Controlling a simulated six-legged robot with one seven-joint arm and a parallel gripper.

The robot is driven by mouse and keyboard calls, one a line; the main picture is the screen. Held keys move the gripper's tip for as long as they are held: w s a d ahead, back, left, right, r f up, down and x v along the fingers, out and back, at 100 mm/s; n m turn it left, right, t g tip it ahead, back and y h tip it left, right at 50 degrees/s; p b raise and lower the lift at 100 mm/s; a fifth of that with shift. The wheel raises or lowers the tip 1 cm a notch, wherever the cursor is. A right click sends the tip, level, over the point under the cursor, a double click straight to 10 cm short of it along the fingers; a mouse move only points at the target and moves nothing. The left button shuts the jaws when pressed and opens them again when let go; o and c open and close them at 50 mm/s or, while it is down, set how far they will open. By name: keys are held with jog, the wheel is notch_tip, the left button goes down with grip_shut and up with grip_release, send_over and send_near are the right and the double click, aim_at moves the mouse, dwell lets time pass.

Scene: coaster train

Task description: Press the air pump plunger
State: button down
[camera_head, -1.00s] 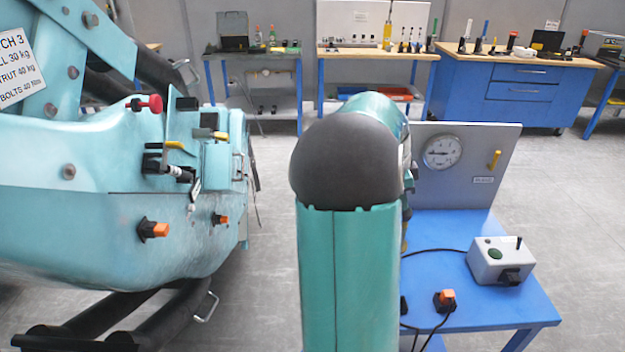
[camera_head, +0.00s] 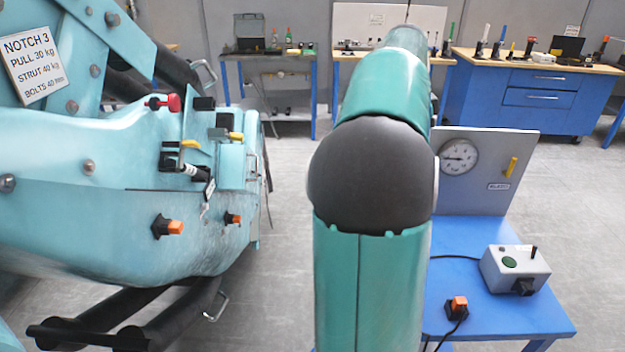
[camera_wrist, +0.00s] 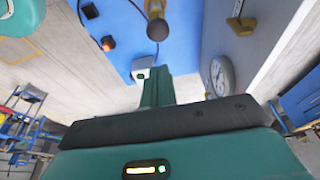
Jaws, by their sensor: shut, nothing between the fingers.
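An upright-looking part with a tan top and a dark rounded end (camera_wrist: 156,22) shows at the top of the wrist view, over the blue bench (camera_wrist: 185,40). It may be the air pump plunger, but I cannot tell for sure. In the head view my own arm covers that part of the bench (camera_head: 455,270). My gripper (camera_wrist: 160,78) shows as a narrow green piece beyond the dark wrist edge. It is shut and empty, and apart from the tan-topped part in the picture. In the head view my gripper is hidden behind my arm.
A grey panel (camera_head: 480,195) with a round gauge (camera_head: 459,157) and yellow lever (camera_head: 511,167) stands on the bench. A grey control box (camera_head: 515,270) and an orange switch (camera_head: 458,305) with a cable are at right. A large teal machine (camera_head: 110,200) stands left, with open floor between.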

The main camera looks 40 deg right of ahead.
jog(key=w+a+f+n+t, duration=0.1)
jog(key=w+a+n, duration=0.3)
jog(key=a, duration=0.8)
jog(key=w+a+f+n+t, duration=0.1)
jog(key=w+a+n+t, duration=0.2)
jog(key=a+n, duration=0.6)
jog(key=a, duration=0.3)
jog(key=shift+w+f+t+y, duration=0.35)
jog(key=shift+t+y, duration=0.05)
dwell(1.1)
